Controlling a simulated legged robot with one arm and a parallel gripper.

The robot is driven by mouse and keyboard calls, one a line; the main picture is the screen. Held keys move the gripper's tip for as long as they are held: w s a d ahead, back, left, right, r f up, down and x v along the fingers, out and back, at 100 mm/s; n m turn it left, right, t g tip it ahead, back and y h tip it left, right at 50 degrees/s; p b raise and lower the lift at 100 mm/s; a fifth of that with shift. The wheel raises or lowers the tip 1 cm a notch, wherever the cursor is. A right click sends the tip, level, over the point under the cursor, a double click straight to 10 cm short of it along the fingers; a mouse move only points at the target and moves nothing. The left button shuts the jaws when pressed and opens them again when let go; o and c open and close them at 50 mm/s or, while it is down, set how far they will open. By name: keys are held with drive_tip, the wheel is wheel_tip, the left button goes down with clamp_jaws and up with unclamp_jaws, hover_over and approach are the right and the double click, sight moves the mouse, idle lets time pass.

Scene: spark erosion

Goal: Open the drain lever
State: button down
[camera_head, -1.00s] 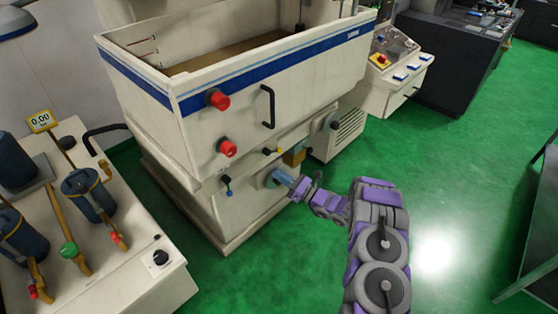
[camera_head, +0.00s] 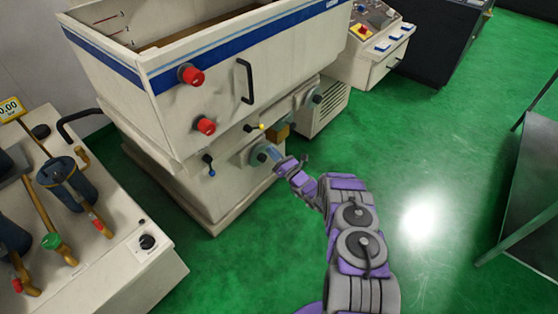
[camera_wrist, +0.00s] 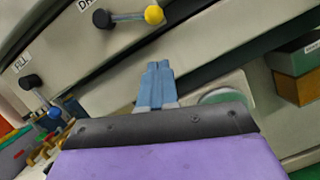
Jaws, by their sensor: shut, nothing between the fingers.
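The drain lever (camera_head: 254,128) is a short lever with a yellow knob on the lower front of the white machine. In the wrist view the drain lever (camera_wrist: 128,17) runs from a black hub to its yellow knob at the right, lying nearly level in the picture, under a partly cut-off label starting "DR". My gripper (camera_head: 265,152) is just below the lever in the head view. In the wrist view my gripper (camera_wrist: 158,68) has its blue fingers together and empty, pointing up just below the yellow knob, with a visible gap in the picture.
A blue-knobbed lever (camera_head: 209,165) labelled FILL sits to the left. A yellow-brown box (camera_head: 278,131) sits close to the right. Red knobs (camera_head: 191,75) and a black handle (camera_head: 245,81) are above. Green floor (camera_head: 410,190) is open to the right.

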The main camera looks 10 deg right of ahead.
sight(254, 128)
drive_tip(key=w+a+r+b, duration=0.1)
drive_tip(key=w+r, duration=0.3)
drive_tip(key=shift+w+a+r, duration=0.15)
drive_tip(key=shift+w+a, duration=0.1)
drive_tip(key=shift+w, duration=0.1)
